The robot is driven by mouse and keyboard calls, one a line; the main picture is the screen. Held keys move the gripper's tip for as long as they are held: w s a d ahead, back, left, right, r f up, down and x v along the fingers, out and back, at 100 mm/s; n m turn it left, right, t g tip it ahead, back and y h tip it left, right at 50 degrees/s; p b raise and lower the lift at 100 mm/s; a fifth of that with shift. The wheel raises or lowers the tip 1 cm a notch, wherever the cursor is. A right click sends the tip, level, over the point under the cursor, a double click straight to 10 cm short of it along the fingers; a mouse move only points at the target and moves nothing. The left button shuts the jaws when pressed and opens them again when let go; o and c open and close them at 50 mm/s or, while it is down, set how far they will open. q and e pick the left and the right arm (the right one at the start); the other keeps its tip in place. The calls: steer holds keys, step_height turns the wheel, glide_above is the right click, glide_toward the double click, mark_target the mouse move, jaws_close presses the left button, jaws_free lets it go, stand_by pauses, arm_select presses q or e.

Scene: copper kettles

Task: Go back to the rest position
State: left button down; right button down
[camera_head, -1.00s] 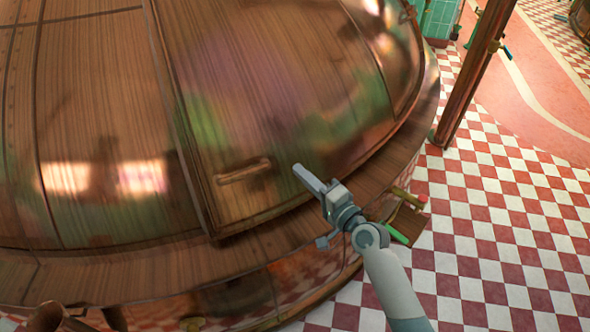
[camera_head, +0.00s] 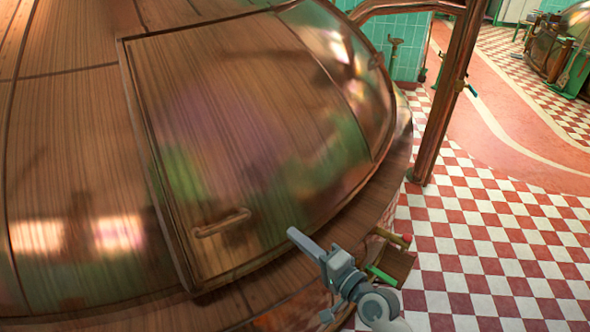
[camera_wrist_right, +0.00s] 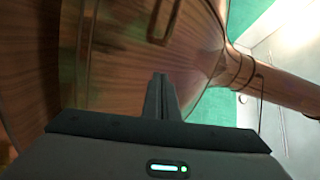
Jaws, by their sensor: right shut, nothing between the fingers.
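My right gripper (camera_head: 293,235) is shut and empty in the lower middle of the head view, in front of the large copper kettle (camera_head: 120,190). It is to the right of the handle (camera_head: 222,223) on the kettle's closed hatch (camera_head: 190,110), apart from that handle in the picture. In the right wrist view, the shut fingers (camera_wrist_right: 161,80) point at the kettle's copper side (camera_wrist_right: 120,75), with a handle (camera_wrist_right: 163,20) above them. My left gripper is not in view.
A copper pipe post (camera_head: 445,100) stands right of the kettle. A small valve with a green handle (camera_head: 381,275) sits beside my right gripper. The checkered floor (camera_head: 480,240) on the right is open. More copper equipment (camera_head: 545,50) stands far back at the right.

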steer(key=d+f+g+h+b, duration=0.1)
steer(key=d+f+h, duration=0.15)
steer(key=f, duration=0.75)
steer(key=d+f+g+h, duration=0.1)
steer(key=d+f+h, duration=0.15)
steer(key=f, duration=0.85)
steer(key=s+d+f+n+g+h, duration=0.1)
steer(key=s+d+f, duration=0.1)
steer(key=s+f, duration=0.35)
steer(key=s+d+f+n+g+h+b, duration=0.1)
steer(key=s+d+f, duration=0.15)
steer(key=f, duration=0.65)
steer(key=s+d+f+n+g+h, duration=0.1)
steer(key=s+d+f, duration=0.25)
steer(key=f, duration=0.45)
steer(key=s+d+f+n+g+h+b, duration=0.1)
steer(key=s+d+f+n+g, duration=0.15)
steer(key=s+f, duration=0.65)
steer(key=s+d+f+n+g+h+b, duration=0.15)
steer(key=s+d+f, duration=0.25)
steer(key=s+f, duration=0.5)
steer(key=s+d+f+n+g, duration=0.1)
steer(key=s+d+f, duration=0.1)
steer(key=s, duration=0.9)
steer(key=s+d+f+n+g, duration=0.2)
steer(key=s, duration=0.9)
steer(key=shift+f+n+h, duration=0.3)
steer(key=shift+f+h, duration=0.1)
steer(key=shift+h, duration=0.05)
